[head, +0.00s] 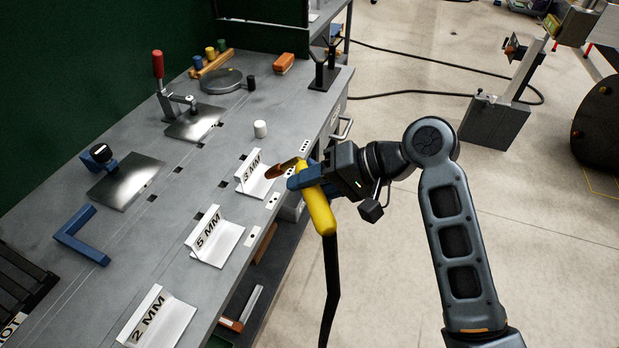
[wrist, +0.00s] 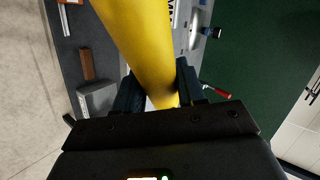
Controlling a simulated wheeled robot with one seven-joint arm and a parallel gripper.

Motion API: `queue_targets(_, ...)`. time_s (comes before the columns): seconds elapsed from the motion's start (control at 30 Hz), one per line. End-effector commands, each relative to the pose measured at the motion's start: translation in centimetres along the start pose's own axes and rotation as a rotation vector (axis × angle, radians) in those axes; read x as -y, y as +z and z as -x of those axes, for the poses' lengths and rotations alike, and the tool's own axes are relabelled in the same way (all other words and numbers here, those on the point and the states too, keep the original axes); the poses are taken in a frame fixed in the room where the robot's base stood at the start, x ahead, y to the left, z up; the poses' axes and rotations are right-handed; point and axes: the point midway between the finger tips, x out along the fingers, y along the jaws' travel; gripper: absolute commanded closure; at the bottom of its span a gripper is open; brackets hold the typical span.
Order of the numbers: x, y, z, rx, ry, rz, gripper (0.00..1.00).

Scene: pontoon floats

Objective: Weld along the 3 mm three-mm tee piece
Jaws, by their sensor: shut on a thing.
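The 3 mm tee piece (head: 257,181) stands on the bench near its right edge, its upright plate labelled "3 MM". My gripper (head: 304,177) is shut on a yellow welding torch (head: 319,208). The torch's copper-coloured nozzle (head: 283,167) points left, at or just above the tee piece; I cannot tell whether it touches. A black cable hangs from the torch. In the wrist view the yellow torch (wrist: 142,45) passes between the blue fingers and hides much of the bench. The 5 mm tee (head: 215,238) and 2 mm tee (head: 160,318) stand nearer on the bench.
A blue angle bracket (head: 80,236), clamped plates (head: 125,182) and a black forked stand (head: 325,67) are on the bench. A dark green screen (head: 90,70) rises behind. The floor to the right is mostly clear.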

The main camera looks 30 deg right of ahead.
Motion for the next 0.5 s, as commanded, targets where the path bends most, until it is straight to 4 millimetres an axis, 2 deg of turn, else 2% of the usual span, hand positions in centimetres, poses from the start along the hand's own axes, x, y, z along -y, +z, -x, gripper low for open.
queue_targets(0.4,0.26,-0.07,0.23,-0.002,-0.002,0.000,0.94)
queue_targets(0.5,-0.14,-0.13,-0.58,0.000,-0.002,0.000,0.94)
